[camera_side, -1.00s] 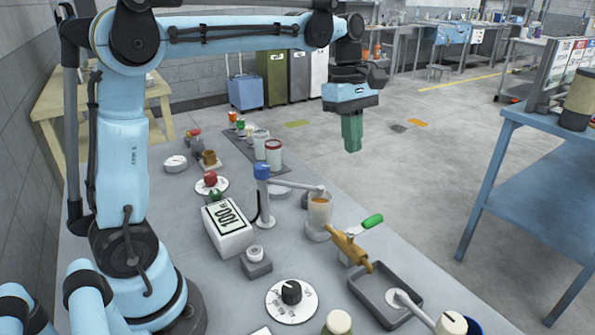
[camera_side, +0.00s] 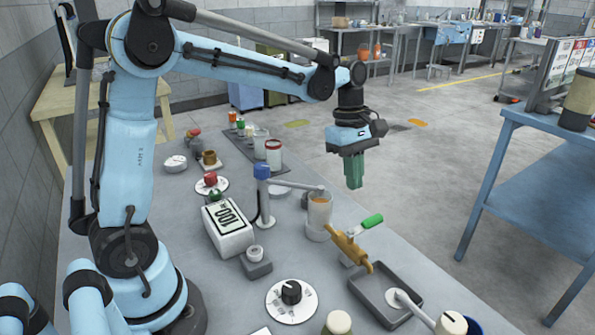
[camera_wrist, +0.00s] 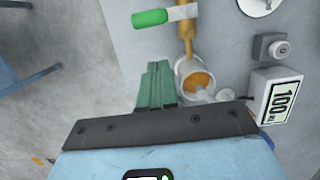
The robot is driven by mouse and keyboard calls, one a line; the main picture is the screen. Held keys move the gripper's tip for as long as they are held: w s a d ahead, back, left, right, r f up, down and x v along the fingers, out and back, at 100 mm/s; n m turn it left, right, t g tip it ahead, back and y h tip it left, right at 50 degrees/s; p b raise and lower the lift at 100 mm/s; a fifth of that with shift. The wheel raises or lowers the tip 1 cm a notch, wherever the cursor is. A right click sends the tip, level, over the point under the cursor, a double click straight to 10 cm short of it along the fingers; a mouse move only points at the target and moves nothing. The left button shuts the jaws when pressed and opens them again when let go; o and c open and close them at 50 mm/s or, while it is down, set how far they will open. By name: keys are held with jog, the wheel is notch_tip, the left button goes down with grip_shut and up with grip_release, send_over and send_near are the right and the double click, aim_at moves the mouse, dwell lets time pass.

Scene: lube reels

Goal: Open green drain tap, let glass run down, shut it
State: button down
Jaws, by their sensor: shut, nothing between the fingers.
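The green drain tap handle (camera_side: 372,221) sits on a brass tap (camera_side: 349,247) on the bench, with its spout over a grey tray (camera_side: 385,293). The handle also shows at the top of the wrist view (camera_wrist: 150,18). A glass (camera_side: 319,208) with orange liquid stands behind the tap; its round mouth shows in the wrist view (camera_wrist: 197,82). My gripper (camera_side: 354,186), with green fingers, is shut and empty. It hangs above and behind the handle, apart from it. In the wrist view the fingers (camera_wrist: 156,68) are just left of the glass.
A blue-capped post (camera_side: 263,190) with a grey arm reaches over to the glass. A white box marked 100 (camera_side: 228,229) and a black-knobbed dial (camera_side: 291,293) stand nearby. A white-ended lever (camera_side: 408,306) reaches over the tray. Open floor lies to the right.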

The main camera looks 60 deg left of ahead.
aim_at(372, 218)
jog(key=shift+d+f, duration=1.9)
jog(key=shift+f, duration=0.3)
jog(key=shift+w+d+m, duration=0.2)
jog(key=shift+d+m, duration=0.3)
jog(key=shift+m, duration=0.6)
jog(key=shift+d+m+g, duration=0.3)
jog(key=shift+d+m, duration=0.05)
jog(key=shift+m, duration=0.35)
jog(key=d+m, duration=0.1)
jog(key=m, duration=0.3)
jog(key=s+d+m+g+y, duration=0.1)
jog(key=d+m, duration=0.1)
jog(key=m, duration=0.2)
jog(key=s+d+m, duration=0.1)
jog(key=d+m, duration=0.1)
jog(key=m, duration=0.2)
jog(key=shift+s+d+m+g+y, duration=0.1)
jog(key=shift+s+m+g+y, duration=0.05)
jog(key=shift+m+g+y, duration=0.2)
